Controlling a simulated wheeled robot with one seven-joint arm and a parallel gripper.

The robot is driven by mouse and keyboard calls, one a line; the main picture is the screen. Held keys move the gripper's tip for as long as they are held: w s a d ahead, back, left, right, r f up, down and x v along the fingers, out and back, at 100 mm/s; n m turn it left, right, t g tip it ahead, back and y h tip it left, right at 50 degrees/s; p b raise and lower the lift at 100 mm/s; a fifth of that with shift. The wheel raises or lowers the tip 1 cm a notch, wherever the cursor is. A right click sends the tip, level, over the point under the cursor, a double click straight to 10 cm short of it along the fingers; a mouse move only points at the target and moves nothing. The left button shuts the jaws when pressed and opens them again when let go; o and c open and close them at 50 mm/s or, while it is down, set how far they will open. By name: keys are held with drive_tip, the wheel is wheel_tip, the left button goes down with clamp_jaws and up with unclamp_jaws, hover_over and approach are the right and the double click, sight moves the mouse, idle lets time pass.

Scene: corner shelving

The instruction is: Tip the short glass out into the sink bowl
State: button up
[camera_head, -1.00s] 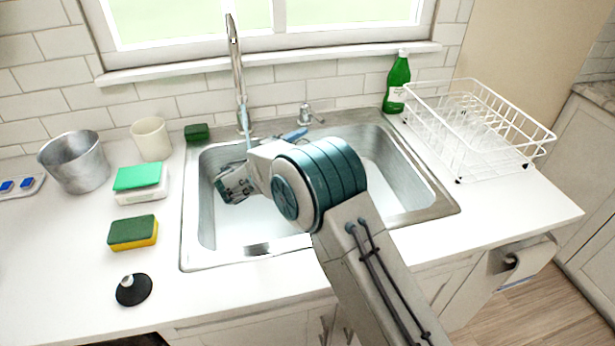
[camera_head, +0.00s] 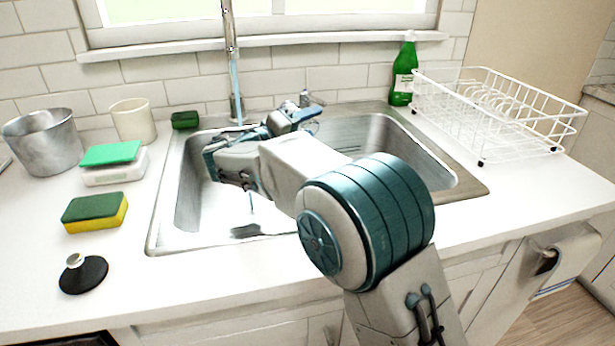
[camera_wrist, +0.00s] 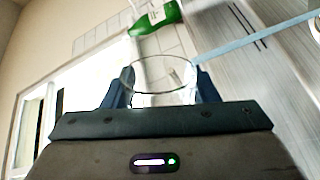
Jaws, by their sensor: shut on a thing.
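The short glass (camera_wrist: 161,72) is clear and sits between the two blue fingers of my gripper (camera_wrist: 162,88) in the wrist view. The gripper is shut on it. The scene behind is turned on its side there, so the glass looks tipped well over. I cannot tell if anything is in it. In the head view my gripper (camera_head: 283,122) is above the back part of the sink bowl (camera_head: 188,195), near the tap. The glass is only a faint outline there.
The tap (camera_head: 231,50) rises behind the sink, with a bluish stream below its spout. A green bottle (camera_head: 403,75) and white dish rack (camera_head: 490,112) stand right. A sponge (camera_head: 95,212), black stopper (camera_head: 83,274), cream cup (camera_head: 133,120) and metal pot (camera_head: 43,142) stand left.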

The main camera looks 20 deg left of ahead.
drive_tip(key=m+b, duration=0.1)
drive_tip(key=b, duration=0.3)
drive_tip(key=shift+s+d+f+m, duration=0.2)
drive_tip(key=shift+d+f+m, duration=0.1)
drive_tip(key=shift+m, duration=0.1)
drive_tip(key=shift+a+r+p, duration=0.1)
drive_tip(key=shift+r+p, duration=0.35)
drive_tip(key=shift+p, duration=0.15)
drive_tip(key=p, duration=0.2)
drive_tip(key=r+n+p, duration=0.1)
drive_tip(key=shift+w+a+p, duration=0.15)
drive_tip(key=shift+p, duration=0.2)
drive_tip(key=n+p, duration=0.1)
drive_tip(key=p, duration=0.1)
drive_tip(key=n+p, duration=0.1)
drive_tip(key=p, duration=0.1)
drive_tip(key=shift+w+a+f, duration=0.15)
drive_tip(key=shift+a+f, duration=0.1)
drive_tip(key=shift+f, duration=0.4)
drive_tip(key=n+p, duration=0.1)
drive_tip(key=p, duration=0.1)
drive_tip(key=shift+a+r+p, duration=0.15)
drive_tip(key=shift+p, duration=0.25)
drive_tip(key=shift+w+n+p, duration=0.1)
drive_tip(key=shift+n+p, duration=0.3)
drive_tip(key=shift+p, duration=0.4)
drive_tip(key=p, duration=0.2)
drive_tip(key=shift+a+n+p, duration=0.2)
drive_tip(key=shift+n+p, duration=0.1)
drive_tip(key=shift+n, duration=0.1)
